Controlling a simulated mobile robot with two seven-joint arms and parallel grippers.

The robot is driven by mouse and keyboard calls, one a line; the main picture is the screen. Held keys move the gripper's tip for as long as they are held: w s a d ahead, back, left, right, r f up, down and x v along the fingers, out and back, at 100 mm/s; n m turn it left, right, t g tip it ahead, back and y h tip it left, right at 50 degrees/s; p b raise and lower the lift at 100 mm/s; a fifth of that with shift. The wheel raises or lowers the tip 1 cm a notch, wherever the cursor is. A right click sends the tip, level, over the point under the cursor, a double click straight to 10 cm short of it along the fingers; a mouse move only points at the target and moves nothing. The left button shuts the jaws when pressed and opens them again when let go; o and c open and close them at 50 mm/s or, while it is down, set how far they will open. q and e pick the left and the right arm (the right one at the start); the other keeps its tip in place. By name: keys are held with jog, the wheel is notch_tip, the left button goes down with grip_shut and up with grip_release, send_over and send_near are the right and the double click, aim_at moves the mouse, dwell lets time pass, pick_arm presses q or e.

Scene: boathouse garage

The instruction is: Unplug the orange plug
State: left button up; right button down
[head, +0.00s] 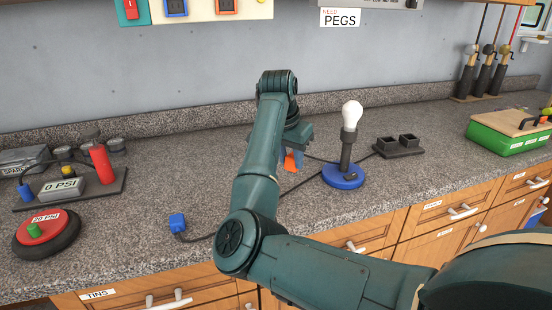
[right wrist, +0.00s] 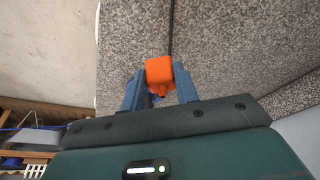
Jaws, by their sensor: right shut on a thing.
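The orange plug (head: 290,161) is in my right gripper (head: 292,157), over the counter and below the wall panel. In the right wrist view the plug (right wrist: 160,72) sits between the two blue fingers of the gripper (right wrist: 160,85), which are shut on it. A dark cord runs up from the plug in that view. No socket shows around the plug. An orange-faced socket (head: 226,6) is on the wall panel, apart from the plug. My left gripper is not in view.
A blue plug (head: 177,221) lies near the counter's front edge. A bulb lamp on a blue base (head: 343,177) and a black two-opening block (head: 398,146) stand right of the gripper. A gauge board (head: 72,190) and a red-topped round thing (head: 46,226) sit left.

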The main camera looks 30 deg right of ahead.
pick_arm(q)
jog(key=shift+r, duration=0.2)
pick_arm(e)
jog(key=shift+w+a+f+n+t+h, duration=0.15)
jog(key=shift+w+a+f+n, duration=0.15)
jog(key=shift+a, duration=0.25)
jog(key=shift+w+a+f+n+t+h, duration=0.1)
jog(key=shift+w+a+f+n+t, duration=0.15)
jog(key=shift+a, duration=0.25)
jog(key=shift+w+a+f+n+t+h, duration=0.1)
jog(key=shift+w+a+f+n, duration=0.15)
jog(key=shift+a, duration=0.3)
notch_tip(320, 180, down, 3)
jog(key=shift+s+f+b, duration=0.1)
jog(key=shift+f+b, duration=0.1)
jog(key=shift+b, duration=0.25)
jog(key=shift+f, duration=0.9)
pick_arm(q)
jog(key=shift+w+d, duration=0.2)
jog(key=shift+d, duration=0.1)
